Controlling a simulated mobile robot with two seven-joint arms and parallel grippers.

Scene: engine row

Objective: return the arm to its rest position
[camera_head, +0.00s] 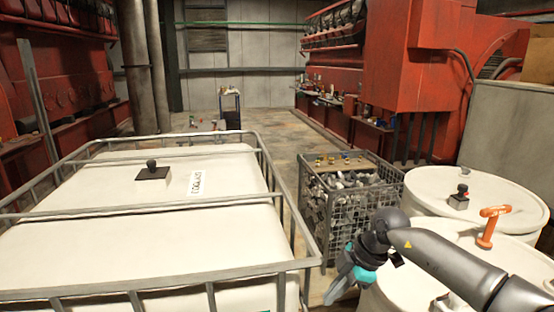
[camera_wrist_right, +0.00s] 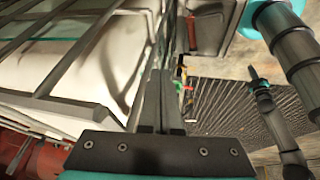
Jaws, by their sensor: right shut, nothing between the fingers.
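My right arm comes in from the lower right of the head view. Its gripper (camera_head: 334,294) points down and to the left, between the white caged tank and the white drums, in front of the wire basket. In the right wrist view the two dark fingers (camera_wrist_right: 158,76) are together, with nothing between them. The white caged tank (camera_head: 120,240) fills the left of the head view, and its pale side and bars show at the left of the wrist view. My left gripper is in neither view.
A wire basket (camera_head: 322,216) of grey parts stands behind the right gripper. Two white drums (camera_head: 425,181) are at the right; an orange-handled item (camera_head: 490,228) stands on the nearer one. Red engines (camera_head: 400,65) line both sides. Open floor (camera_head: 262,145) lies farther back.

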